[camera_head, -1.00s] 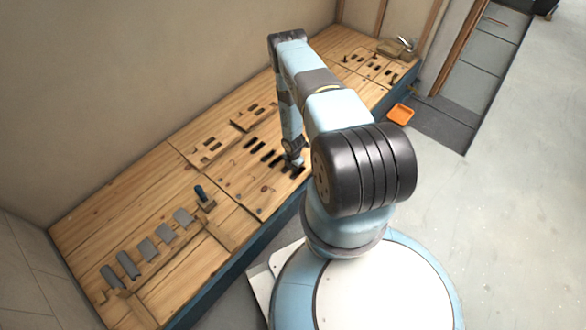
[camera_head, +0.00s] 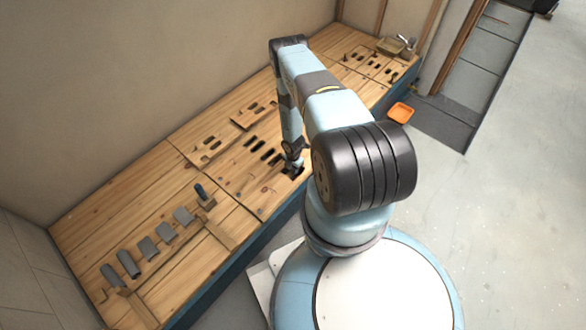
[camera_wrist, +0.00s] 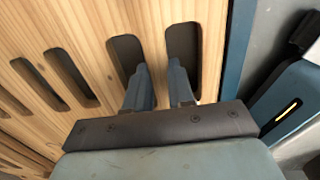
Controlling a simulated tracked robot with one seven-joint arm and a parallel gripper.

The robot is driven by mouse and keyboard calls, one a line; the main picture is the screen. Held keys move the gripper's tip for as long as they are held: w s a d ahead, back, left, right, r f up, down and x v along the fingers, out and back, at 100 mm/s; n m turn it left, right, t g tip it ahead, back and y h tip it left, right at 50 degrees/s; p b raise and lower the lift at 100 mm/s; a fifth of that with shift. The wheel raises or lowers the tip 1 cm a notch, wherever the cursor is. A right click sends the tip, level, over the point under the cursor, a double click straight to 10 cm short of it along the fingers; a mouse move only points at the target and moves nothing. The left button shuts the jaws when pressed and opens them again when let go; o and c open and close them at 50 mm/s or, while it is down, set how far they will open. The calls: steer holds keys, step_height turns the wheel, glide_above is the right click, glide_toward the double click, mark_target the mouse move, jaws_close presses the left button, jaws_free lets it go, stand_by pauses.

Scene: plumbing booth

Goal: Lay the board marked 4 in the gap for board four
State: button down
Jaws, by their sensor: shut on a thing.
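My gripper (camera_wrist: 160,85) points down at a wooden surface with dark oblong slots in the wrist view. Its two blue-grey fingers reach to a pair of slots, the left slot (camera_wrist: 124,52) and the right slot (camera_wrist: 183,45). They are shut on the strip of wooden board (camera_wrist: 155,42) between these slots. In the head view my gripper (camera_head: 292,165) is low over the slotted part of the bench, near its front edge. No number is readable on any board, so I cannot tell which board is marked 4. The fingertips and the board's underside are hidden.
More slots (camera_wrist: 70,76) lie left in the wrist view. Slotted wooden pieces (camera_head: 210,146) lie farther back on the bench. Several grey plates (camera_head: 148,248) and a blue-handled tool (camera_head: 203,196) are at the left. An orange tray (camera_head: 400,113) is on the floor.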

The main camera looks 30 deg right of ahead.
steer(key=shift+f, duration=0.8)
stand_by(0.7)
steer(key=c, duration=0.9)
jaws_free()
step_height(320, 180, up, 14)
steer(key=shift+f, duration=0.2)
